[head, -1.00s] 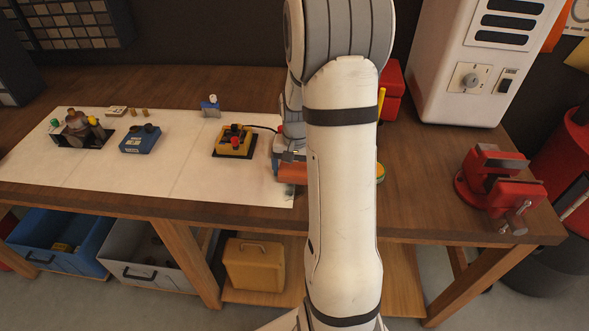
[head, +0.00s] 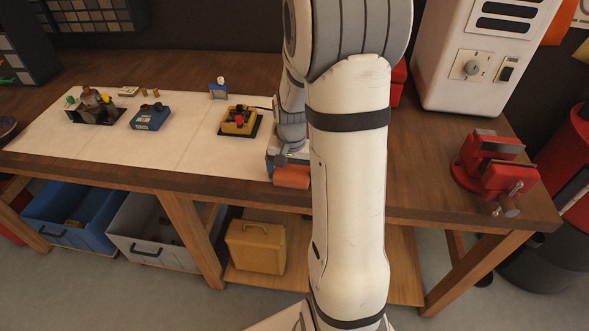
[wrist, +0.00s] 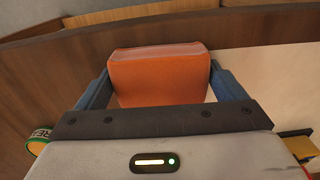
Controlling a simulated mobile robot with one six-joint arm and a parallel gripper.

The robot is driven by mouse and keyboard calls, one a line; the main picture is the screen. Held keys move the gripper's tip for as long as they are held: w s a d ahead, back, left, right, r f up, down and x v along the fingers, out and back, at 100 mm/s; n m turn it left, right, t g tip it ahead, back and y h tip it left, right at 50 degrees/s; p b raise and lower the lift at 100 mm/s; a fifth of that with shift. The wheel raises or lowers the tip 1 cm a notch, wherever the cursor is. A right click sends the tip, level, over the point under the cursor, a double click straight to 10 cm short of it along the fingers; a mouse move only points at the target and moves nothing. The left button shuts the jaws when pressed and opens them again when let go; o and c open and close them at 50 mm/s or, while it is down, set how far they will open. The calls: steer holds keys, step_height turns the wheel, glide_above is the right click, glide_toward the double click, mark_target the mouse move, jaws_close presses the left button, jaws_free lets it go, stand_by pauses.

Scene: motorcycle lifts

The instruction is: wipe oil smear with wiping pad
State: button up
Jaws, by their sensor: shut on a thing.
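The wiping pad (head: 291,177) is an orange block. My gripper (head: 288,163) is shut on it near the bench's front edge, at the right end of the pale mat. In the wrist view the pad (wrist: 160,80) sits between the two blue fingers of my gripper (wrist: 158,84), with bench wood and mat behind it. I cannot tell whether the pad touches the surface. No oil smear shows in either view; my arm and the pad hide part of the bench.
The pale mat (head: 180,168) carries a yellow switch box (head: 239,122), a blue box (head: 150,117) and small parts. A green-and-yellow round item (wrist: 38,141) is at the wrist view's lower left. A red vise (head: 492,168) and a white cabinet (head: 480,80) stand at right.

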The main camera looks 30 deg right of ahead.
steer(key=shift+s+r+p, duration=0.1)
steer(key=shift+r+p, duration=2.5)
steer(key=shift+r, duration=1.5)
steer(key=shift+f, duration=0.1)
